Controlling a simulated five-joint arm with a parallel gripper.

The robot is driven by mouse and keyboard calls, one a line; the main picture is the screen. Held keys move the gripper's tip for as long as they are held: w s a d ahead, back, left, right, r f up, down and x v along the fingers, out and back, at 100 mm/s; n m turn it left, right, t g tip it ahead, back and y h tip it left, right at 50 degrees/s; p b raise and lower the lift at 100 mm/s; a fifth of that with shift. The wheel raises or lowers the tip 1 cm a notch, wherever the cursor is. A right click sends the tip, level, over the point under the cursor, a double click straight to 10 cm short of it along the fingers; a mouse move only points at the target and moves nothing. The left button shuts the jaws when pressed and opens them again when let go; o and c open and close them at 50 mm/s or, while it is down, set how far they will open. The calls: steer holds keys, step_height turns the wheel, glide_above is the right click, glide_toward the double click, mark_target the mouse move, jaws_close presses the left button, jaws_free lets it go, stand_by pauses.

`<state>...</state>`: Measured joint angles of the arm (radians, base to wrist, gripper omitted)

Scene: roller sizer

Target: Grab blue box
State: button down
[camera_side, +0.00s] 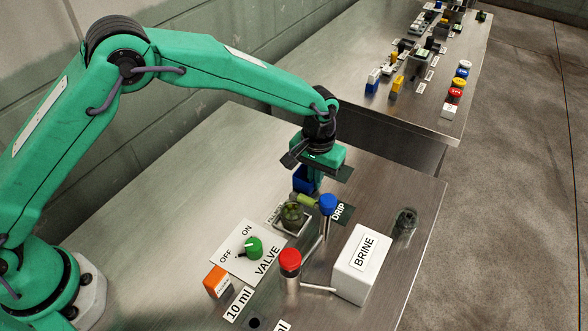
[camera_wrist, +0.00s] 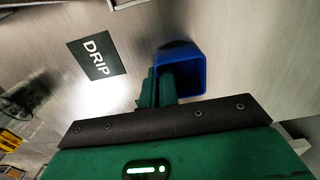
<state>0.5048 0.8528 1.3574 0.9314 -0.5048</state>
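The blue box (camera_wrist: 190,72) is an open-topped, hollow box just beyond my gripper in the wrist view. My gripper (camera_wrist: 158,82) has its two green fingers close together at the box's left wall. One finger reaches into the box's opening and the other lies outside, so they look shut on that wall. In the side view the blue box (camera_side: 301,180) shows under my gripper (camera_side: 316,178), partly hidden by it. Whether the box touches the table I cannot tell.
A DRIP label (camera_side: 340,212) lies close by. A blue-topped post (camera_side: 328,205), a dark green knob (camera_side: 292,215), a red-topped post (camera_side: 290,262), a white BRINE block (camera_side: 362,264) and a VALVE plate (camera_side: 235,258) stand nearer the front. The table's left rear is clear.

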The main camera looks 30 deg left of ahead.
step_height(320, 180, up, 10)
steer(key=shift+f, duration=0.1)
stand_by(0.4)
steer(key=shift+d, duration=0.15)
stand_by(0.4)
